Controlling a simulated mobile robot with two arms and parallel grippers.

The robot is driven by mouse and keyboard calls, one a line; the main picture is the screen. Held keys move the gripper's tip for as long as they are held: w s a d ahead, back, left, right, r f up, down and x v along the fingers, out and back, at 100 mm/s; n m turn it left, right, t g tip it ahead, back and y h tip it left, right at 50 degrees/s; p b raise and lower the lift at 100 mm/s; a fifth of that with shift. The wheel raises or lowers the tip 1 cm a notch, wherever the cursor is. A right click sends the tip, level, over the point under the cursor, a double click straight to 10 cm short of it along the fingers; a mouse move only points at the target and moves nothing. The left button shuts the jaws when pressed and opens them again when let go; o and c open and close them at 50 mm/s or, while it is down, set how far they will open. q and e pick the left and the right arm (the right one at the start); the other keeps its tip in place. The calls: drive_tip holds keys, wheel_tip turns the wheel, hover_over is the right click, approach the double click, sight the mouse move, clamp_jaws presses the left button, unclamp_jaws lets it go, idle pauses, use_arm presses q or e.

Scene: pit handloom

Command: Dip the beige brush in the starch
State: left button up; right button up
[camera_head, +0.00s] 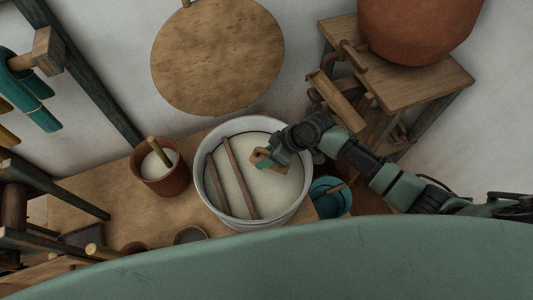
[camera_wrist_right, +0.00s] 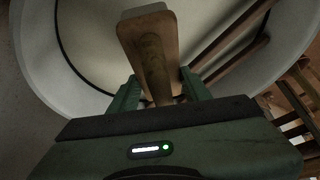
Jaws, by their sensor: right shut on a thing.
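The beige brush (camera_head: 262,161), a wooden block with a handle, is in my right gripper (camera_head: 272,158), over the right part of the white basin. In the right wrist view the brush (camera_wrist_right: 150,45) sits between the two fingers of the gripper (camera_wrist_right: 160,92), its block pointing away from the palm. The wide white basin (camera_head: 208,204) holds a pale, creamy liquid that looks like the starch (camera_head: 275,192). I cannot tell whether the brush touches the liquid; its underside is hidden. My left gripper is not in view.
Two wooden sticks (camera_head: 240,178) lie across the basin's left part. A terracotta pot (camera_head: 166,186) with white contents and a stick stands left. A teal bowl (camera_head: 333,204) is close on the right. A wooden stand (camera_head: 413,88) carries a large clay pot (camera_head: 415,30).

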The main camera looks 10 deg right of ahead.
drive_tip(key=shift+f+b, duration=1.95)
drive_tip(key=shift+f, duration=0.95)
wheel_tip(320, 180, up, 15)
drive_tip(key=p, duration=1.4)
drive_tip(key=shift+f, duration=0.15)
drive_tip(key=shift+f, duration=0.1)
